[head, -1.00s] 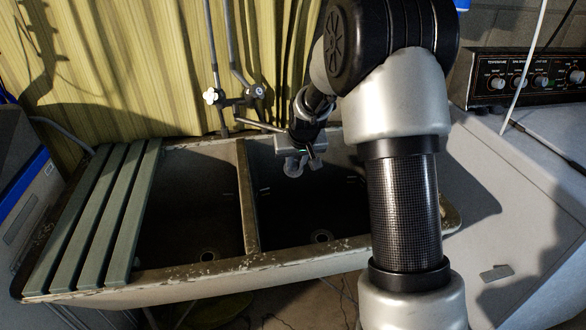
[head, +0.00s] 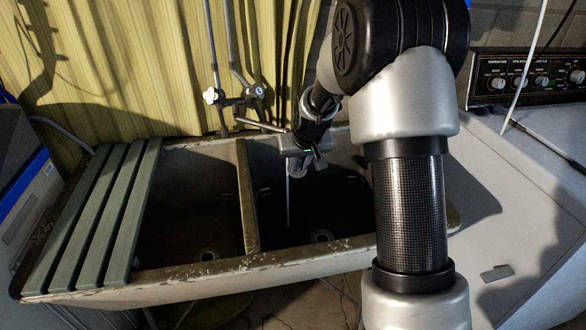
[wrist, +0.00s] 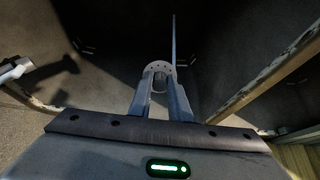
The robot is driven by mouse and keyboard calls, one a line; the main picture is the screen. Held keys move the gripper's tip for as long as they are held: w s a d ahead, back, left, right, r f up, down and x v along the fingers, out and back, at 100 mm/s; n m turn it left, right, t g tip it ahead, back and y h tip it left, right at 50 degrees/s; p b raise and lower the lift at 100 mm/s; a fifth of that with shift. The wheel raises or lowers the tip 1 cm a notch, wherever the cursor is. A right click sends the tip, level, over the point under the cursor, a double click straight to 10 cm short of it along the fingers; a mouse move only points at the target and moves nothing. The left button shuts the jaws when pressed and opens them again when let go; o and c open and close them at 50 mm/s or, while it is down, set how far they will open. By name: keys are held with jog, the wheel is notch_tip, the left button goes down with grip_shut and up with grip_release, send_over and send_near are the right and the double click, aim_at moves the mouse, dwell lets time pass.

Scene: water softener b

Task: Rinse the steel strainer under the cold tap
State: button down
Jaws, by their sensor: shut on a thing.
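My gripper (head: 303,168) hangs over the right basin (head: 318,212) of a double sink, just beyond the end of the tap spout (head: 262,126). In the wrist view, my gripper (wrist: 160,82) is shut on the steel strainer (wrist: 160,67), a small pale round piece with holes around its rim. A thin straight stream of water (head: 288,205) falls into the right basin, just left of the gripper. The stream also shows in the wrist view (wrist: 173,38), close beside the strainer. I cannot tell whether it touches the strainer.
A worn divider (head: 247,190) separates the right basin from the left basin (head: 195,200). Pale tap knobs (head: 211,97) stand at the back. A slatted green board (head: 95,220) covers the sink's left end. A control panel (head: 530,78) is at the right.

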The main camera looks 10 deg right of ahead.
jog(key=s+b, duration=0.1)
jog(key=s, duration=0.6)
jog(key=shift+s, duration=0.3)
dwell(1.2)
jog(key=s+r+p, duration=0.1)
jog(key=s+r, duration=0.3)
jog(key=s, duration=0.1)
jog(key=shift+p, duration=0.35)
dwell(0.4)
